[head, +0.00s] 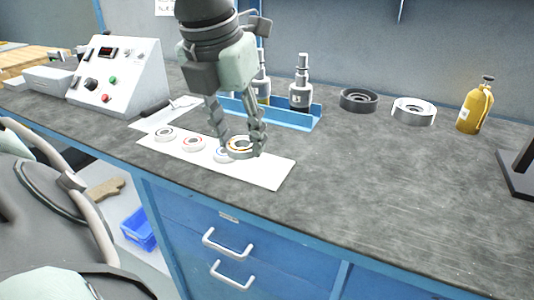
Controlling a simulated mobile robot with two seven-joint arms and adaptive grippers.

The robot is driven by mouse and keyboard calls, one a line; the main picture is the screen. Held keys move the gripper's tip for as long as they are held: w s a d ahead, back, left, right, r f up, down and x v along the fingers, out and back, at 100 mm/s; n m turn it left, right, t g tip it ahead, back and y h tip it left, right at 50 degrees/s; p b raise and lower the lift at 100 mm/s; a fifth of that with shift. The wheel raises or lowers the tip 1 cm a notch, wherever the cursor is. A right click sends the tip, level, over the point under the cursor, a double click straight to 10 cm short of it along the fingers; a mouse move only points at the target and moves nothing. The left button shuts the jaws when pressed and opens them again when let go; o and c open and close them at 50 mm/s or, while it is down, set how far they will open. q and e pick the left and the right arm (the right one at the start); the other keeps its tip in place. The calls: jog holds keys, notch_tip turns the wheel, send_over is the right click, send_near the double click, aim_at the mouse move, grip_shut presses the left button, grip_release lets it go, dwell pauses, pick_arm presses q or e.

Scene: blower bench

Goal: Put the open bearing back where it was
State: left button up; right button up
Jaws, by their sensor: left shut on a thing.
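My left gripper (240,140) comes down from the top of the head view and is shut on the open bearing (240,146), a ring with orange-brown balls showing. It is held at the white mat (266,174), over its middle-right part; I cannot tell whether it touches the mat. On the mat, to the left, lie a grey bearing (164,134), a red-ringed bearing (192,143) and a blue-marked bearing (222,156), which the gripper partly hides. My right gripper is not in view.
Behind the mat stands a blue rack (290,120) with bottles. A dark ring (358,99), a pale ring (413,111) and a yellow bottle (475,106) stand further right. A control box (118,76) is at left. The bench's right middle is clear.

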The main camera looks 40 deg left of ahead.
pick_arm(q)
send_near(264, 167)
jog(key=shift+w+a+f+p, duration=0.2)
jog(key=shift+w+f+p, duration=0.25)
jog(key=shift+f, duration=0.3)
jog(key=shift+w+a+f, duration=0.1)
jog(key=shift+w+f, duration=0.1)
jog(key=shift+w, duration=0.1)
notch_tip(264, 167, down, 4)
jog(key=shift+r, duration=0.15)
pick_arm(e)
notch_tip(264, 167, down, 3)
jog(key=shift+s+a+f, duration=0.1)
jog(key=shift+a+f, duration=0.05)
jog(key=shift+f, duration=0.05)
pick_arm(q)
jog(key=shift+f, duration=0.2)
jog(key=o, duration=1.3)
jog(key=shift+o, duration=0.2)
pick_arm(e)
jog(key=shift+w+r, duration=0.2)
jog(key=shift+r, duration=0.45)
